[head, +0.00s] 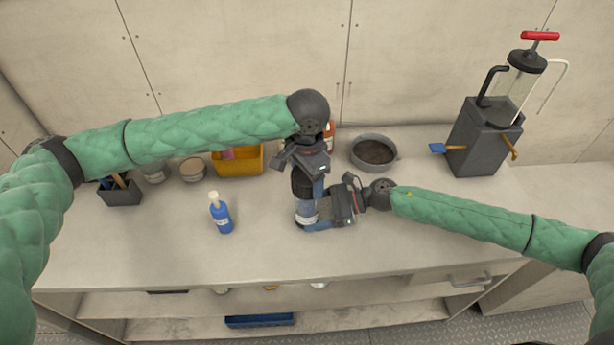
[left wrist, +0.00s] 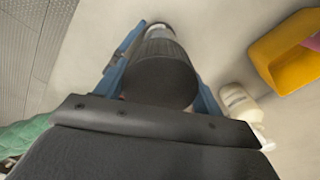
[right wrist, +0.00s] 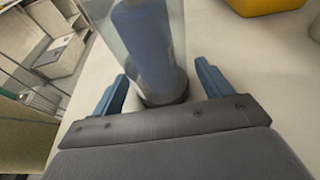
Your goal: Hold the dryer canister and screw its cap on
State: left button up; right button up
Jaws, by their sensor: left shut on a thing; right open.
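The canister (head: 306,214) stands upright on the worktop, mostly hidden behind my grippers in the head view. In the right wrist view it is a clear cylinder (right wrist: 143,40) with blue filling and a dark ring low down. The black ribbed cap (left wrist: 160,75) is above it, in line with it; I cannot tell whether it is seated. My left gripper (head: 306,188) comes from above and is shut on the cap, a blue finger on each side. My right gripper (right wrist: 163,92) is open, its fingers either side of the canister's lower part.
A blue bottle with a white top (head: 221,213) stands left of the canister. Behind are a yellow bin (head: 258,163), a grey round pan (head: 373,152) and tins (head: 193,170). A grey box with a pump (head: 485,138) stands far right. The front right worktop is clear.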

jog(key=shift+a+f, duration=0.1)
jog(key=shift+a, duration=0.3)
jog(key=c, duration=0.8)
jog(key=shift+c, duration=0.2)
